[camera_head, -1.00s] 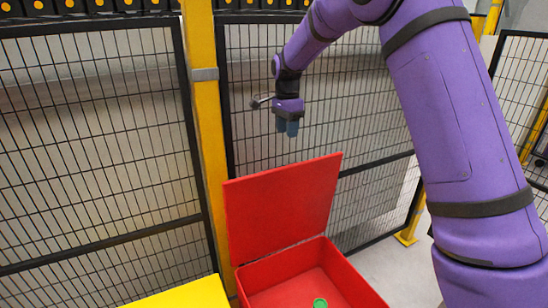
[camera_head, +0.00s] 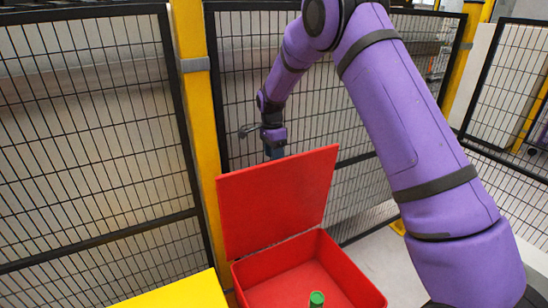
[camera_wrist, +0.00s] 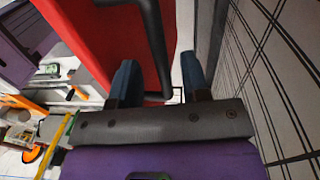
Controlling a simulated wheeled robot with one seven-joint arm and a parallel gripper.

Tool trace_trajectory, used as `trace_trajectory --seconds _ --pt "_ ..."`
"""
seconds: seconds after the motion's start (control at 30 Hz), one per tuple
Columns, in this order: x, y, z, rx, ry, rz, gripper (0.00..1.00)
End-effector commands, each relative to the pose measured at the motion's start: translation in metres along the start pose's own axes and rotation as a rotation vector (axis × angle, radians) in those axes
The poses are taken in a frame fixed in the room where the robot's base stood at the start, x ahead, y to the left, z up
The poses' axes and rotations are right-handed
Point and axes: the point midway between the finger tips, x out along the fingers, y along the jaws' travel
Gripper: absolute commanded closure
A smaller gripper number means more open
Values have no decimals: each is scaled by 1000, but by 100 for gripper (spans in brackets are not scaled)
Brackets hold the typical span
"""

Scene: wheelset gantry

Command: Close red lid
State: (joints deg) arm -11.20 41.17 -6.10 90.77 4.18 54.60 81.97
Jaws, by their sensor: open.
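The red lid (camera_head: 277,200) stands open, nearly upright, at the back of the red box (camera_head: 350,275). In the head view my gripper (camera_head: 273,151) points down just behind the lid's top edge, and its fingertips are partly hidden by the lid. In the wrist view my gripper (camera_wrist: 158,72) is open, with two blue fingers apart. The lid's back face (camera_wrist: 110,35) fills the upper middle there, with a dark bar like a handle (camera_wrist: 155,45) on it, seen beyond and between the fingers. I cannot tell whether anything touches.
A green cylinder (camera_head: 317,299) is in the box. A yellow surface (camera_head: 180,292) lies left of the box. A black mesh fence (camera_head: 95,130) and a yellow post (camera_head: 199,120) stand close behind; the fence is also close at right in the wrist view (camera_wrist: 275,80).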

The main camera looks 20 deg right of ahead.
Motion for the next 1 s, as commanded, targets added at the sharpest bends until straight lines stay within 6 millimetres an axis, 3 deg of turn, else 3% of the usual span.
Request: trace_trajectory --seconds 0.2,0.47,0.67,1.0 --pt "13 0 0 0 0 0 58" --pt "14 0 0 0 0 0 58" --pt "14 0 0 0 0 -1 100" --pt "13 2 0 1 0 -19 100"
